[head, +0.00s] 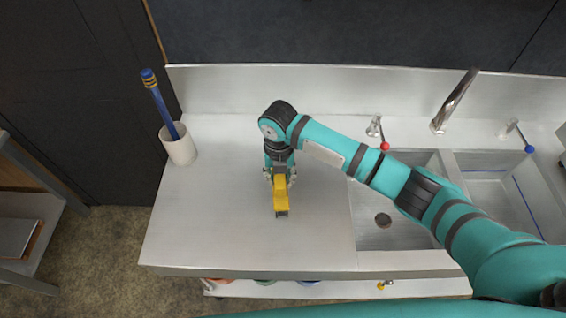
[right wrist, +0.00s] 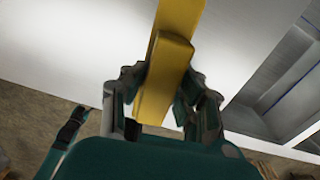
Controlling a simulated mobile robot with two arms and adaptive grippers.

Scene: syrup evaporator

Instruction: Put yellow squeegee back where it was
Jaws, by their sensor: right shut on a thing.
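The yellow squeegee (head: 280,194) is at the middle of the steel counter, left of the sink. My right gripper (head: 280,175) is shut on it, with the arm coming in from the right over the sink. In the right wrist view the yellow squeegee (right wrist: 168,65) stands between the two fingers of my right gripper (right wrist: 162,98). Whether the squeegee touches the counter I cannot tell. My left gripper is not in view.
A white cup (head: 178,146) with a blue-handled tool (head: 158,102) stands at the counter's left. A double sink (head: 384,238) with a faucet (head: 455,101) and two taps is at the right. The steel counter (head: 215,225) is otherwise clear. A lower shelf (head: 340,289) holds several things.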

